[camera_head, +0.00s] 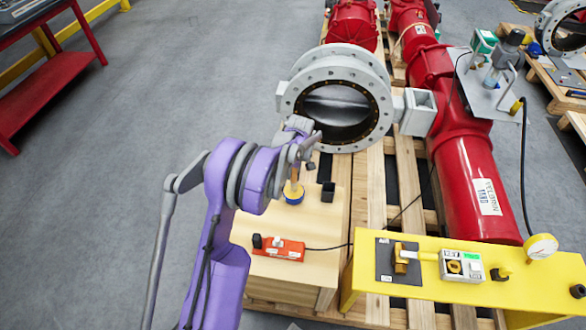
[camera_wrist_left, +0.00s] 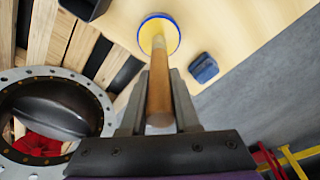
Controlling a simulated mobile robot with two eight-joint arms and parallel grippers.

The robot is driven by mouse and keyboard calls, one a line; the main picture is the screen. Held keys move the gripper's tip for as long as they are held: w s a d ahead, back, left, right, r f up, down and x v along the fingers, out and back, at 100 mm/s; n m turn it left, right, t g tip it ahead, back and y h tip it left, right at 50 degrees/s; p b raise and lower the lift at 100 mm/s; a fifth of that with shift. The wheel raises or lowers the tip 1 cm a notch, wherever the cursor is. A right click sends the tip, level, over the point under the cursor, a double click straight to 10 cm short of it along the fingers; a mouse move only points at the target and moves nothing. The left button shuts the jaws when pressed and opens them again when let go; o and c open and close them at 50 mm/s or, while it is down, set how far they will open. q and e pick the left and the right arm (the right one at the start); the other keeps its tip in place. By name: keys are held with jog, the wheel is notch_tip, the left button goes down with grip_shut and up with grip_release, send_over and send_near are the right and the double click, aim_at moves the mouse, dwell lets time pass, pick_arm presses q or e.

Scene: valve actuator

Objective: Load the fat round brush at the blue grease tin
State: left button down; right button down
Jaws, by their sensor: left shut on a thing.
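My left gripper (camera_head: 299,155) is shut on the wooden handle of the round brush (camera_head: 294,182), above the light wooden box top. The handle also shows between the fingers in the left wrist view (camera_wrist_left: 160,88). The brush points down at the blue grease tin (camera_head: 293,196), which stands on the box top. In the left wrist view the tin (camera_wrist_left: 172,44) shows a blue rim around a pale inside, with the brush's far end over or in it. The bristles are hidden, so I cannot tell whether they touch grease. My right gripper is in neither view.
A black cup (camera_head: 328,192) stands right of the tin; a dark blue block (camera_wrist_left: 203,68) lies near it. The grey flanged valve (camera_head: 345,67) rises behind. A yellow bench (camera_head: 400,285) stands front right.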

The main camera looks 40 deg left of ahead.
pick_arm(q)
jog(key=shift+f+b, duration=0.4)
jog(key=shift+f, duration=0.1)
dwell(0.8)
dwell(1.4)
jog(key=shift+r+p, duration=1.6)
jog(key=shift+r, duration=1.9)
